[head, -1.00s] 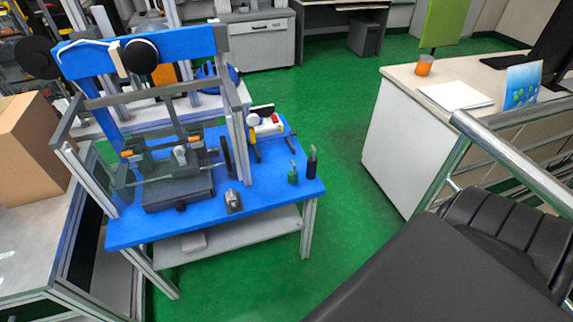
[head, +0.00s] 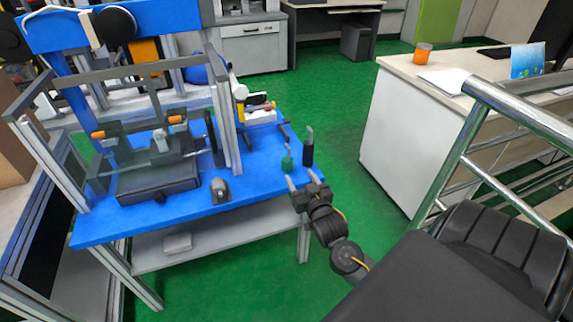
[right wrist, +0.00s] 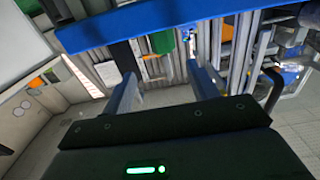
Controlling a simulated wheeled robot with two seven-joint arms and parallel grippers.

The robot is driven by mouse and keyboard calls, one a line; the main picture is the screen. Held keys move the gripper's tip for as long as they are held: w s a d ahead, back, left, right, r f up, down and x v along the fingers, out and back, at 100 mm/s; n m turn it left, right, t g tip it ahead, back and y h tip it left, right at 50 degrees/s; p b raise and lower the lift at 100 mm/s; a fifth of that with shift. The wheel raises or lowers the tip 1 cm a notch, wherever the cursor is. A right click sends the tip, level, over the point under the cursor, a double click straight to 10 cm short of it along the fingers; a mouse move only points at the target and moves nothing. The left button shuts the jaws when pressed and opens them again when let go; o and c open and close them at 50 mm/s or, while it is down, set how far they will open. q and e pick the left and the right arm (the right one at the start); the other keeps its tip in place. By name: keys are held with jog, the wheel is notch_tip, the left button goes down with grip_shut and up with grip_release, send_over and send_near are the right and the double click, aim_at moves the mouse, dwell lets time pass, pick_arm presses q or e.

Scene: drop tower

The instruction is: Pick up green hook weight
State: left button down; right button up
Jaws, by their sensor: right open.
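The green hook weight (head: 287,162) stands upright on the blue table (head: 250,214) near its right corner. The black hook weight (head: 308,152) stands just to its right. My right gripper (head: 302,179) is open and empty, at the table's front right edge, short of the green weight and pointing towards it. The right wrist view looks upside down. There the green weight (right wrist: 162,42) shows between the two spread fingers (right wrist: 163,88), beyond their tips, with the black weight (right wrist: 127,57) to its left. My left gripper is out of view.
A drop tower frame (head: 222,110) fills the table's left and middle. A small grey metal part (head: 220,190) lies near the front edge. A metal railing (head: 520,122) and a white desk (head: 410,135) are at the right. Green floor is free between table and desk.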

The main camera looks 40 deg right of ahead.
aim_at(290, 165)
jog(key=x, duration=0.5)
jog(key=shift+w+b, duration=0.3)
jog(key=shift+w+d+f, duration=0.1)
jog(key=shift+w, duration=0.15)
jog(key=b+x, duration=0.1)
jog(key=x, duration=0.3)
jog(key=shift+w+f, duration=0.2)
jog(key=shift+w, duration=0.15)
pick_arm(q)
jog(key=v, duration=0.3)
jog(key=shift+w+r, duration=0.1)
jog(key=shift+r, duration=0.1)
pick_arm(e)
grip_shut()
